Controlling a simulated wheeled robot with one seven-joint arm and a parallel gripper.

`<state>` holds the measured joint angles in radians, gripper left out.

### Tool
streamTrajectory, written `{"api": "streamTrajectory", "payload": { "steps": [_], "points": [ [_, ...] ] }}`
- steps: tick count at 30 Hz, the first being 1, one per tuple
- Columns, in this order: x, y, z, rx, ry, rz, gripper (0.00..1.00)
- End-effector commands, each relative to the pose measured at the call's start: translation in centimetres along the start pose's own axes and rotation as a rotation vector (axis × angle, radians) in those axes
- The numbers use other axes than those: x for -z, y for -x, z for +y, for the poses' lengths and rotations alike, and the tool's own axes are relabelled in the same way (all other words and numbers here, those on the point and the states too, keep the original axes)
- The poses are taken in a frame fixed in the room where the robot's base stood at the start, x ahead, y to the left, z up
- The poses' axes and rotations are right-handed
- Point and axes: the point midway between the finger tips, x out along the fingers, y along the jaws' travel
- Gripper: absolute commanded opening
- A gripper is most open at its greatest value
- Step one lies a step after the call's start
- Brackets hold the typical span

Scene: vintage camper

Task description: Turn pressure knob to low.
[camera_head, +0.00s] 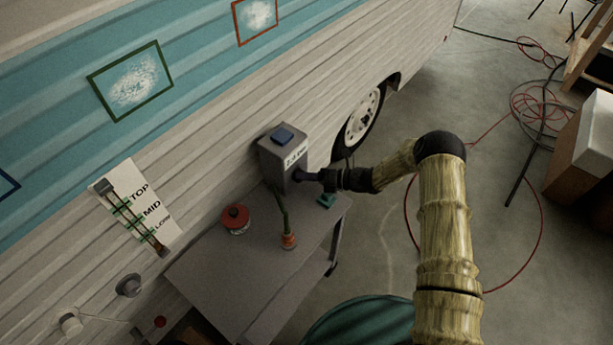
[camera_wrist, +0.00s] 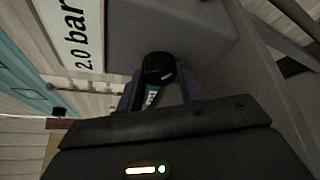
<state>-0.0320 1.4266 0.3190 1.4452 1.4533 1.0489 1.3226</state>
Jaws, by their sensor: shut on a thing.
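My gripper (camera_head: 306,176) reaches the box from the right. In the wrist view its two purple-grey fingers (camera_wrist: 158,88) are on either side of the knob, shut on it. The fingers partly hide the knob's sides, and its pressure markings are not visible.
The cart top (camera_head: 215,275) also holds a red-lidded tin (camera_head: 235,218), an orange pot (camera_head: 289,241) with a green stem, and a small teal item (camera_head: 326,200). A TOP/MID/LOW panel (camera_head: 150,190) is on the camper wall. Red hoses (camera_head: 540,235) lie on the floor at right.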

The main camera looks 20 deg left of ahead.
Motion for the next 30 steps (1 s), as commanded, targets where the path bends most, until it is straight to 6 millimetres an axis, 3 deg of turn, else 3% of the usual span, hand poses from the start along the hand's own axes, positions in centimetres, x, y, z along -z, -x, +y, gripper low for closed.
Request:
{"api": "streamTrajectory", "payload": {
  "steps": [30],
  "points": [
    [0.17,0.18,0.69,0.305,0.573,0.040,0.14]
  ]
}}
